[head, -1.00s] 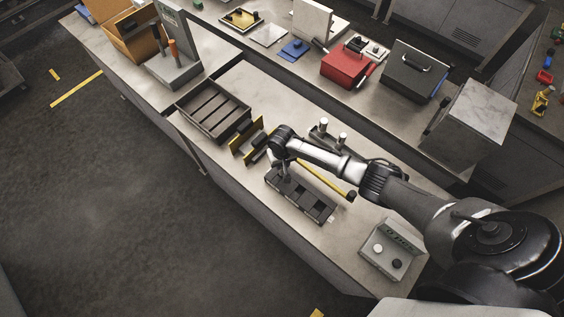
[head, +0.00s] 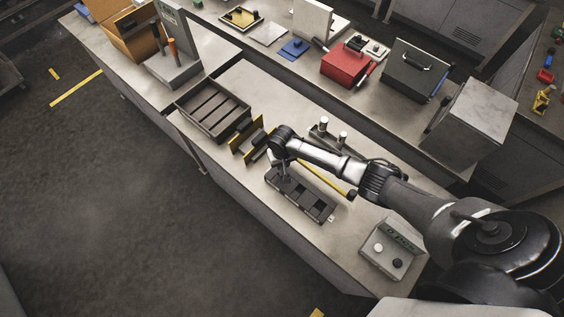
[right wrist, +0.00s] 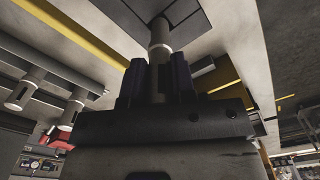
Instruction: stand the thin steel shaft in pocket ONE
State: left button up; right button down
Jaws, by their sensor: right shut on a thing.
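In the head view my right gripper (head: 281,174) points down at the far-left end of the dark pocket fixture (head: 314,207). The right wrist view shows my right gripper (right wrist: 159,80) shut on a light steel shaft (right wrist: 159,36), which stands out between its two fingers. The shaft's far end meets the dark fixture (right wrist: 185,15) there. I cannot tell how deep it sits in a pocket. The fixture has several dark pockets in a row; pocket labels are too small to read. My left gripper is not in view.
Two pale-topped shafts (head: 342,138) stand in a holder behind my arm. A yellow strip (head: 318,179) runs behind the fixture. A slatted dark tray (head: 213,108) lies to the left, a grey button box (head: 392,250) to the right. Bench in front of the fixture is clear.

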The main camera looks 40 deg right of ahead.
aim_at(282, 167)
jog(key=shift+f, duration=0.25)
jog(key=shift+f+b, duration=0.45)
jog(key=shift+f, duration=0.1)
dwell(0.5)
jog(key=shift+f, duration=0.25)
jog(key=shift+f+b, duration=0.45)
dwell(0.6)
jog(key=shift+f, duration=0.4)
dwell(0.3)
jog(key=c, duration=0.9)
grip_release()
jog(key=shift+o, duration=0.2)
